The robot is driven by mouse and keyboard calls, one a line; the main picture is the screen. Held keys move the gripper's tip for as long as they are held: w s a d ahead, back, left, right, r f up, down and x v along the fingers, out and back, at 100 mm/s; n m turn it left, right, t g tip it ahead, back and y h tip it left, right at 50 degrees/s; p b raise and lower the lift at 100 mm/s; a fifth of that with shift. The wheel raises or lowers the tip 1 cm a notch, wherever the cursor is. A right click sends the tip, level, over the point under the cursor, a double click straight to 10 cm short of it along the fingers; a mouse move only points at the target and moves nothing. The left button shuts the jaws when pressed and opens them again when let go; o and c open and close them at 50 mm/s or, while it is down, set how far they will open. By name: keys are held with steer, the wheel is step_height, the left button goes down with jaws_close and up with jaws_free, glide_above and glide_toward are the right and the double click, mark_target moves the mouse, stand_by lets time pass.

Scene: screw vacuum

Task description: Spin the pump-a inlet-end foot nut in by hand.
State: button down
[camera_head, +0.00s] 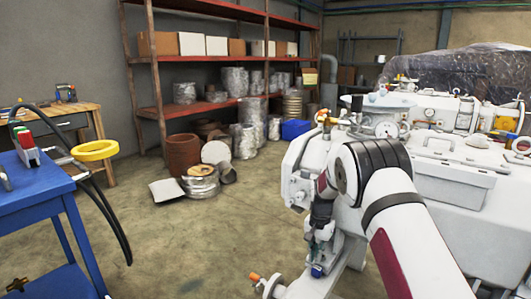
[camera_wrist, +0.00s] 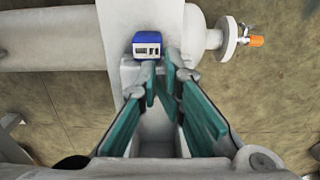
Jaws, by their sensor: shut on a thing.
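My gripper (camera_wrist: 158,72) has teal finger pads. It points down at the pump's foot, and its fingertips are close together on something small that they mostly hide. A small blue-and-white block (camera_wrist: 147,46) with dark marks on its face sits right at the fingertips, over the grey foot plate (camera_wrist: 130,75). I cannot tell whether the fingers touch it. The foot nut itself cannot be made out. In the head view my gripper (camera_head: 320,240) is low beside the white pump body (camera_head: 300,165), with the blue block (camera_head: 317,271) just below it.
A pipe stub with a flange and orange-handled valve (camera_wrist: 255,41) lies just right of the foot.

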mark_target(326, 264)
step_height(326, 264, up, 5)
steer(key=shift+r+p, duration=0.1)
steer(key=shift+p, duration=1.15)
steer(key=d+n+b, duration=0.1)
steer(key=d+n, duration=0.1)
steer(key=shift+s+n, duration=0.15)
steer(key=shift+n, duration=0.15)
steer(key=n, duration=0.1)
steer(key=d+n+b, duration=0.1)
steer(key=n, duration=0.1)
steer(key=shift+s+d+r, duration=0.2)
steer(key=shift+d+r, duration=0.05)
steer(key=shift+r, duration=0.05)
steer(key=shift+f+b, duration=2.1)
steer(key=shift+f, duration=1.35)
